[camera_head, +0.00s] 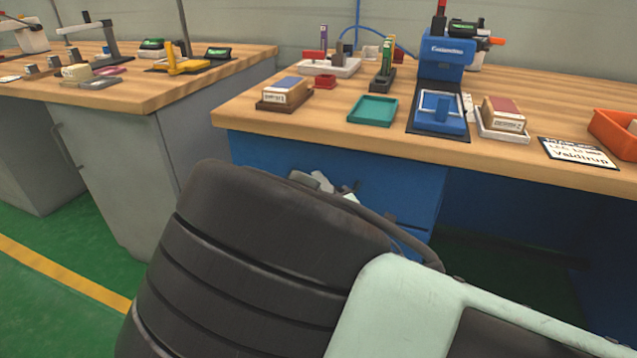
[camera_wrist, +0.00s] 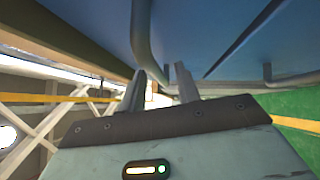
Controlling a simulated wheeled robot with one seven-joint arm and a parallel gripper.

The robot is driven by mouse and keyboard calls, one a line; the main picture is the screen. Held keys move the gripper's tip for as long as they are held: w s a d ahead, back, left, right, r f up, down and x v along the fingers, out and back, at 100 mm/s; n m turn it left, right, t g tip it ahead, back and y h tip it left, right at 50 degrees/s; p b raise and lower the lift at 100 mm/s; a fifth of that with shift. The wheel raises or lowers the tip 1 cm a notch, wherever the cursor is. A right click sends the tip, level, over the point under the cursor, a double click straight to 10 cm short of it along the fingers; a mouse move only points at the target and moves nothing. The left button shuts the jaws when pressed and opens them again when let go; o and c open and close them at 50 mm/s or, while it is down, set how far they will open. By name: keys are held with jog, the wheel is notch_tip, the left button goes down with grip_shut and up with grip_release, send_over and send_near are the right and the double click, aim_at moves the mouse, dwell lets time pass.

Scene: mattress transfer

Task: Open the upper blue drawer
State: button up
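The blue drawer cabinet (camera_head: 400,185) is under the right workbench, largely hidden behind my dark arm in the head view. In the wrist view, the upper blue drawer (camera_wrist: 185,35) lies beside the wooden bench edge and looks closed. Its grey bar handle (camera_wrist: 143,38) runs down from the top and bends back near my fingers. My gripper (camera_wrist: 161,88) is open, with a finger to each side of the handle's bent end. I cannot tell whether either finger touches it. In the head view, only bits of my gripper (camera_head: 325,183) show above the arm.
A dark seam separates the lower drawer, whose handle (camera_wrist: 290,79) is at right in the wrist view. The wooden benchtop (camera_head: 350,150) overhangs the drawers and carries trays, boxes and a blue device (camera_head: 440,60). A grey cabinet (camera_head: 115,180) stands left; green floor lies between.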

jog(key=shift+w+a+r, duration=0.1)
jog(key=shift+w+a, duration=0.25)
jog(key=shift+w, duration=0.3)
grip_shut()
